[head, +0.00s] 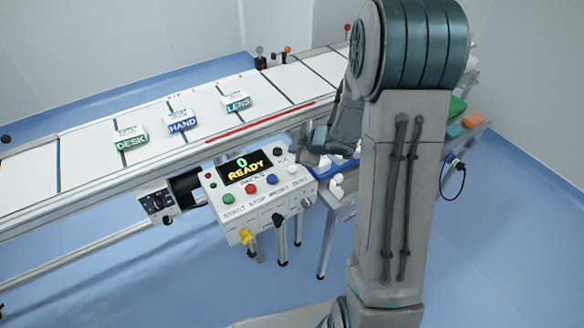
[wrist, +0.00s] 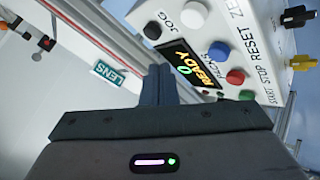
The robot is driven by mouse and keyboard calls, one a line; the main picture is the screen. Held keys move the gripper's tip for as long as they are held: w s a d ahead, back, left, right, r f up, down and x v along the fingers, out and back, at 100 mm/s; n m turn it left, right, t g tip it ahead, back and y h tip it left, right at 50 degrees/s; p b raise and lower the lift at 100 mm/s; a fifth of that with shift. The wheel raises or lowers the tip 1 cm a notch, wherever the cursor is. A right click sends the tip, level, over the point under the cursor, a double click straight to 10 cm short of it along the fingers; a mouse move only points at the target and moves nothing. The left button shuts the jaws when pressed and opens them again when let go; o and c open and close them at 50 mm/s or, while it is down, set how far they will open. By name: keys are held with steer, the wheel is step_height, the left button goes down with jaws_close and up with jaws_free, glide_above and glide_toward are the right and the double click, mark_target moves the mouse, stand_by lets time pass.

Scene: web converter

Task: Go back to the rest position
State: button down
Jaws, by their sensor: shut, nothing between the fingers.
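My gripper (wrist: 159,72) shows at the bottom centre of the wrist view. Its two dark fingers are together with nothing between them. They point toward the control box (wrist: 262,32), whose display (wrist: 194,64) reads "0 READY" and which appears tilted in this view. I cannot tell the gap between fingertips and box. In the head view my arm stands upright right of centre, and its dark far part reaches down just right of the control box (head: 262,205). The fingers are not clear there.
The white conveyor (head: 60,145) carries blocks marked DESK (head: 131,140), HAND (head: 182,122) and LENS (head: 237,103). The LENS block also shows in the wrist view (wrist: 108,73). The blue floor in front is open.

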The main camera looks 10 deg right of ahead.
stand_by(0.3)
steer(key=shift+w+d+r, duration=0.1)
steer(key=shift+d+r, duration=0.05)
steer(key=shift+r, duration=0.1)
steer(key=s+d+r+m+h, duration=0.65)
steer(key=s+r+m, duration=0.2)
steer(key=r, duration=0.25)
steer(key=s+a+r+m+g+y, duration=0.1)
steer(key=s+a+m+g, duration=0.1)
steer(key=s, duration=0.7)
steer(key=s+a+r+m+g+y, duration=0.1)
steer(key=s+a+m+g, duration=0.2)
steer(key=s, duration=0.6)
steer(key=a+m, duration=0.1)
steer(key=a, duration=0.1)
steer(key=shift+s+a+r, duration=0.25)
steer(key=shift+s+a, duration=0.05)
steer(key=shift+s, duration=0.05)
